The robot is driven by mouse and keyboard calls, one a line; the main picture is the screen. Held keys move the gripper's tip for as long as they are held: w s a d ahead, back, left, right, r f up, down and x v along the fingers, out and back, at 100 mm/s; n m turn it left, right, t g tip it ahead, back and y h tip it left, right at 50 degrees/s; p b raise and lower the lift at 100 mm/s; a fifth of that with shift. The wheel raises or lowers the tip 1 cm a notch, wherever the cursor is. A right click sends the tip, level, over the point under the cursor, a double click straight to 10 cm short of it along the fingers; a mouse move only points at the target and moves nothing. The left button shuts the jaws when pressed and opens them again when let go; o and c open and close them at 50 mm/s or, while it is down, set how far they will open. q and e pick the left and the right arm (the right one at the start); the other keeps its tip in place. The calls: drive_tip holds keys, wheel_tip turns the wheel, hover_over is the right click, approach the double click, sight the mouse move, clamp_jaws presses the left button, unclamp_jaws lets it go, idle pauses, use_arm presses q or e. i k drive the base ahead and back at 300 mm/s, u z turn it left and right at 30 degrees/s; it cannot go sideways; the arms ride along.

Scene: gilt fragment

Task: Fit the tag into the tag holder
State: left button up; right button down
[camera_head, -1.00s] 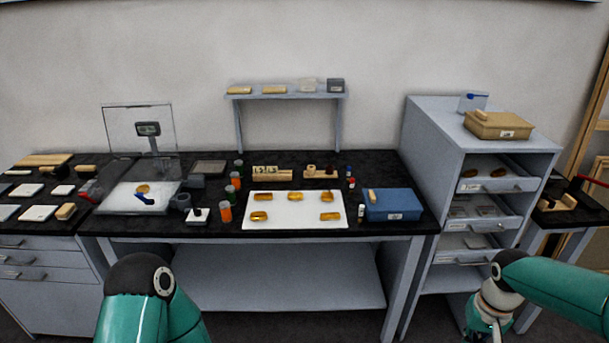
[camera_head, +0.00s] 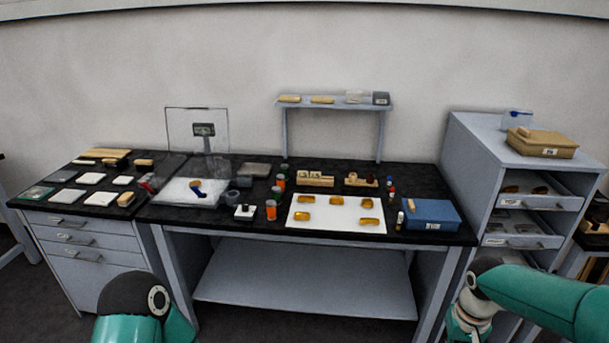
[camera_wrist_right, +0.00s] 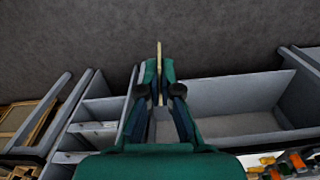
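In the right wrist view my right gripper (camera_wrist_right: 159,70) points away from the camera, its two fingers close together on a thin tan piece (camera_wrist_right: 159,88). The piece stands out a little past the fingertips and looks like the tag; its face is edge-on, so no marking can be read. In the head view the wrist of my right arm is low at the right, with the fingers mostly cut off. A wooden block with pale numbered pieces (camera_head: 315,178), possibly the tag holder, stands at the back of the black table, well away from the gripper. My left gripper is out of view.
A white tray (camera_head: 336,228) with several golden pieces lies on the table. A blue box (camera_head: 432,214) stands to its right, near the grey drawer cabinet (camera_head: 485,150). The floor in front is clear.

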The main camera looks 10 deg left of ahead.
sight(245, 176)
drive_tip(key=u, duration=4.95)
drive_tip(key=k, duration=0.1)
drive_tip(key=z, duration=3.65)
drive_tip(key=i, duration=1.6)
drive_tip(key=z, duration=0.05)
